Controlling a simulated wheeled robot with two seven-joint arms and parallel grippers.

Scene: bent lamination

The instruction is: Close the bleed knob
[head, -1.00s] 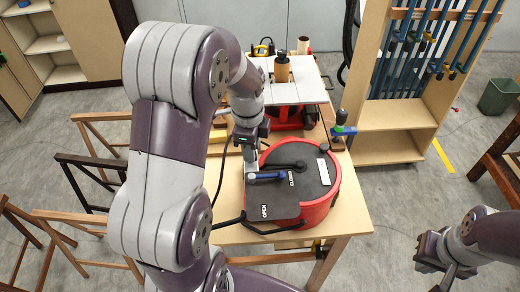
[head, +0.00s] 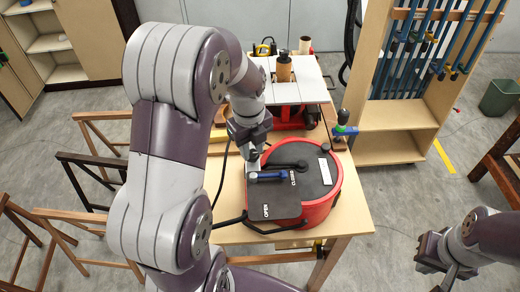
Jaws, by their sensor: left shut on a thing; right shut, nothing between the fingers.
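The bleed knob (head: 268,176) is a blue lever lying crosswise on a dark plate on top of a round red and black drum machine (head: 340,188). A white label reading OPEN sits in front of the knob, and another label sits by its right end. My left gripper (head: 252,170) comes down from above and is shut on the left end of the bleed knob; its fingertips are partly hidden. My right gripper (head: 446,268) is shut and empty, low at the right, away from the table.
The machine stands on a wooden table (head: 352,222). A rack of blue clamps (head: 425,50) stands at the back right.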

